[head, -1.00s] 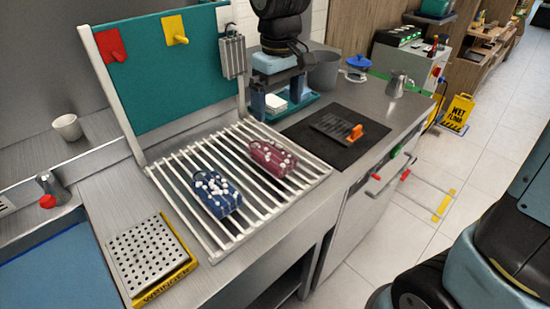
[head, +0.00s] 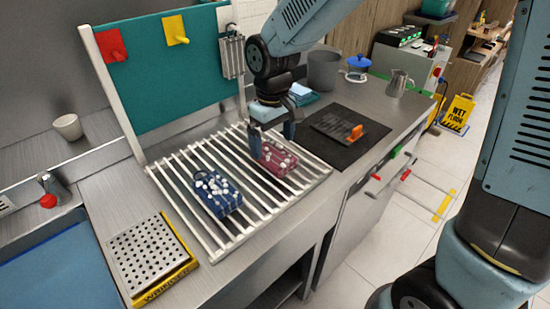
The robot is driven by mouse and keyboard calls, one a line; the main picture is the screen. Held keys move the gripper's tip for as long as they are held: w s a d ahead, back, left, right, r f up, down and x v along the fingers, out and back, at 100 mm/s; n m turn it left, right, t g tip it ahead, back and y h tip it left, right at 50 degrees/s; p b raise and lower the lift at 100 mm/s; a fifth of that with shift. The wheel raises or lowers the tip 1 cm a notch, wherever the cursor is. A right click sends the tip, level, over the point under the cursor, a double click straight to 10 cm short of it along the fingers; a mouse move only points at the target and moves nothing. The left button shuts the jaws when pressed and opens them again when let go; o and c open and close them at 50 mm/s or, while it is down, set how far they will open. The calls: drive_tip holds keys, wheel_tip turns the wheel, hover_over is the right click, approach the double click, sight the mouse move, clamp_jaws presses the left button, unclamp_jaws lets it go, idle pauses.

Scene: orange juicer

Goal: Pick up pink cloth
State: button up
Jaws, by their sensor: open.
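The pink cloth (head: 276,161), dark pink with white blobs on top, lies on the right part of the white slatted rack (head: 235,236). My gripper (head: 272,144) points down at the cloth's upper left side, with its two fingers apart. One finger overlaps the cloth's left end in the picture; the other is near its far edge. I cannot tell whether either finger touches the cloth. A blue cloth (head: 218,190) with white blobs lies on the rack to the left of the pink one.
A black mat (head: 345,152) with a grey, orange-handled tool is right of the rack. A perforated metal tray (head: 146,250) is at front left. A teal board (head: 165,68) stands behind the rack. A grey bucket (head: 323,71) and metal jug (head: 399,84) stand farther back.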

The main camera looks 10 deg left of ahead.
sight(272, 153)
drive_tip(key=shift+f, duration=1.8)
drive_tip(key=shift+c, duration=0.3)
drive_tip(key=c, duration=1)
